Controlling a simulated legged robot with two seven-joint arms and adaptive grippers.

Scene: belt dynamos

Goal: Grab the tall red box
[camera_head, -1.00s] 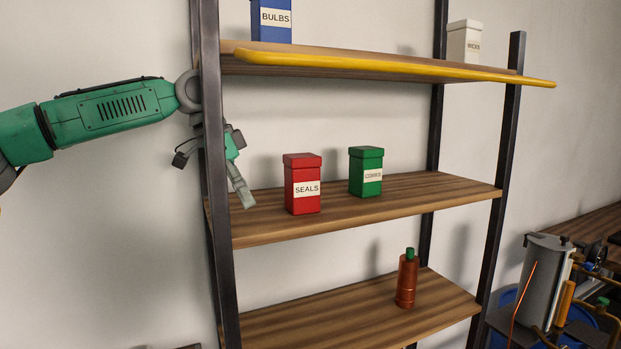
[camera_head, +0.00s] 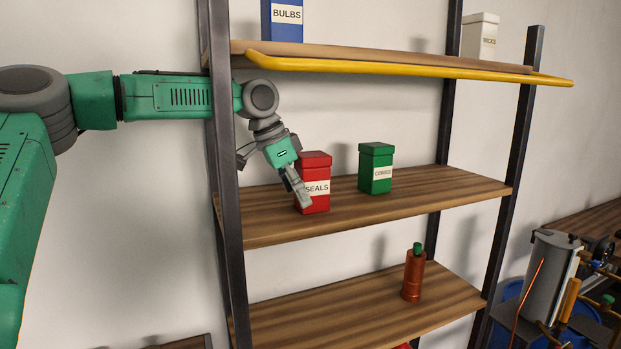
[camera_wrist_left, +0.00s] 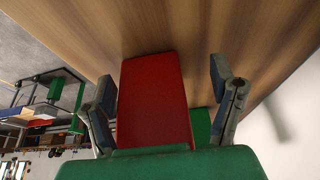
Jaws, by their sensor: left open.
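The tall red box (camera_head: 317,164), labelled SEALS, stands upright on the middle shelf (camera_head: 420,190). My left gripper (camera_head: 304,199) is open at its left front side in the head view and hides part of its left edge. In the left wrist view the red box (camera_wrist_left: 153,100) lies between the two spread fingers of my left gripper (camera_wrist_left: 164,84). Gaps show on both sides there, and the fingers are not closed on it. My right gripper is not in view.
A green box (camera_head: 376,167) stands just right of the red one. The upper shelf has a yellow front rail (camera_head: 420,70), a blue BULBS box (camera_head: 283,20) and a white box (camera_head: 481,36). A dark shelf post (camera_head: 226,170) stands left. A copper-coloured bottle (camera_head: 413,275) is below.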

